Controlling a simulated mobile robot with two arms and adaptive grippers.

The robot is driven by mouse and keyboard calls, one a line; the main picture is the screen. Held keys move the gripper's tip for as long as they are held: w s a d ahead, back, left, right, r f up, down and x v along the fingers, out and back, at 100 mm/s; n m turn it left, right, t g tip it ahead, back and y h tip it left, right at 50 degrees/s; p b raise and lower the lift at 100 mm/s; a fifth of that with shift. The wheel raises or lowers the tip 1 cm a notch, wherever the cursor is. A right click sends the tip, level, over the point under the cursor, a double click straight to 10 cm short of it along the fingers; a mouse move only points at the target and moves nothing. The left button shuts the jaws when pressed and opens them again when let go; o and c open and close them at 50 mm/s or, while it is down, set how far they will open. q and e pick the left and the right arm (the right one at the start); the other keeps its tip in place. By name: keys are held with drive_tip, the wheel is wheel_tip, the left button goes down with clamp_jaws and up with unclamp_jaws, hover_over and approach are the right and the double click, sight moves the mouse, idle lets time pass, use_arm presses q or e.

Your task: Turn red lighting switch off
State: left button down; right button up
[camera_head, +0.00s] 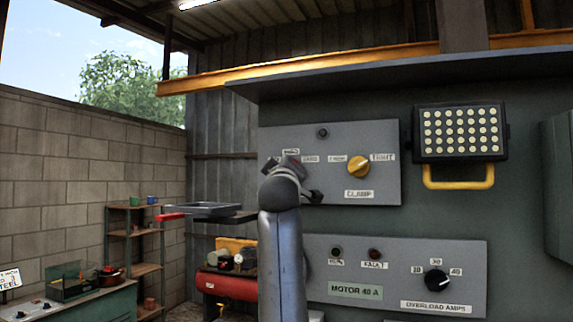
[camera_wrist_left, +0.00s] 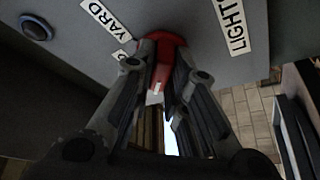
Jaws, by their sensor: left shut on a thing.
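The red lighting switch (camera_wrist_left: 168,55) is a red rotary knob on a grey panel, between a label reading "YARD" (camera_wrist_left: 107,20) and one beginning "LIGHT" (camera_wrist_left: 232,25). My left gripper (camera_wrist_left: 165,75) is shut on it, with a dark finger on each side of the knob. In the head view the left gripper (camera_head: 290,172) reaches up to the upper grey panel (camera_head: 335,140), and my wrist hides most of the switch. The knob's exact angle is hard to read. My right gripper is in neither view.
A yellow clamp knob (camera_head: 359,167) sits on the same panel, right of my gripper. Below is a motor panel (camera_head: 410,260) with a black overload dial (camera_head: 436,281). A work light (camera_head: 460,133) hangs at the right. A shelf (camera_head: 146,234) stands at the left.

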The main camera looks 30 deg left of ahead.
use_arm(q)
drive_tip(key=shift+r+n+g+y+p, duration=0.15)
drive_tip(key=shift+n+g+p, duration=0.25)
drive_tip(key=shift+n, duration=0.45)
drive_tip(key=shift+f+n+g+y+p, duration=0.1)
drive_tip(key=shift+n+g+y+p, duration=0.1)
drive_tip(key=shift+n+p, duration=0.5)
drive_tip(key=shift+n, duration=0.25)
drive_tip(key=c, duration=1.4)
unclamp_jaws()
drive_tip(key=shift+a, duration=0.1)
drive_tip(key=shift+c, duration=0.2)
drive_tip(key=v, duration=1.2)
